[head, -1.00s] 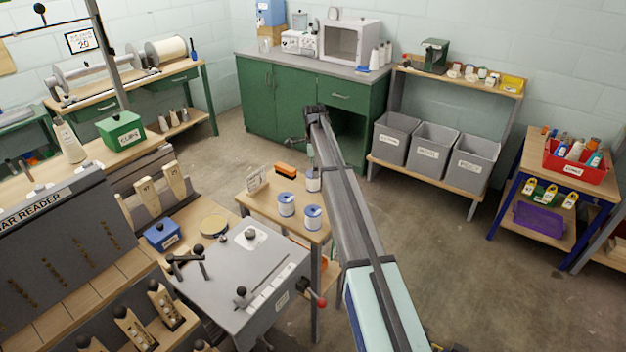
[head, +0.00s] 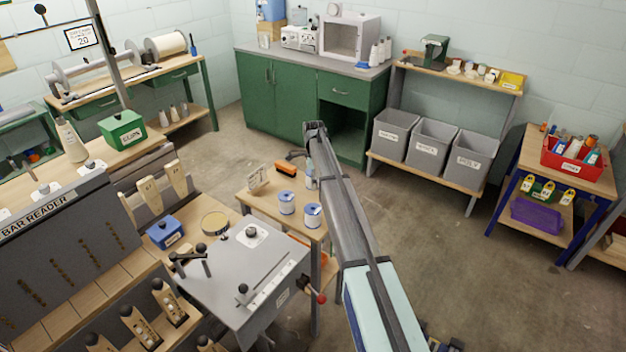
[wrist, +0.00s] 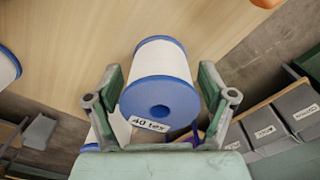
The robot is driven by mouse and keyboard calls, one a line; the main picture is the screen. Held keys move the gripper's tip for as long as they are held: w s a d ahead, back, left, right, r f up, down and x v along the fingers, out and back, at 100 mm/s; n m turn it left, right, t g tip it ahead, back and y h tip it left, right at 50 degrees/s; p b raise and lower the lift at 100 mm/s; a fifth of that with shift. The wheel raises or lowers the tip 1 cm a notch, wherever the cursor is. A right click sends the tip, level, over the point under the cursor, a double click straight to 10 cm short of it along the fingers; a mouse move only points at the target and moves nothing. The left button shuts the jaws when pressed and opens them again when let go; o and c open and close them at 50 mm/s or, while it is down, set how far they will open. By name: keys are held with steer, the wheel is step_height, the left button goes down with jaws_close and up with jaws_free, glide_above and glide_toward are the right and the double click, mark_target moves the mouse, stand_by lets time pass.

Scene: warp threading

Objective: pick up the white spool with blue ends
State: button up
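The white spool with blue ends (wrist: 160,88), labelled "40 tex", stands between the two fingers of my gripper (wrist: 161,92) in the wrist view, its near blue end facing the camera. The fingers are spread on either side of it; narrow gaps seem to remain, and firm contact does not show. In the head view my gripper (head: 299,156) is over the back right of the small wooden table, and my arm partly hides this spool. Two similar spools stand closer on that table, one left (head: 287,203) and one right (head: 313,215).
A tan card stand (head: 258,180) and an orange-black item (head: 286,168) are on the small table (head: 262,205). A grey machine (head: 245,275) with levers stands in front. Grey bins (head: 433,148) are at the back right. Open floor lies right of my arm.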

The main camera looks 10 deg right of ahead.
steer(key=c, duration=0.8)
steer(key=shift+r, duration=0.15)
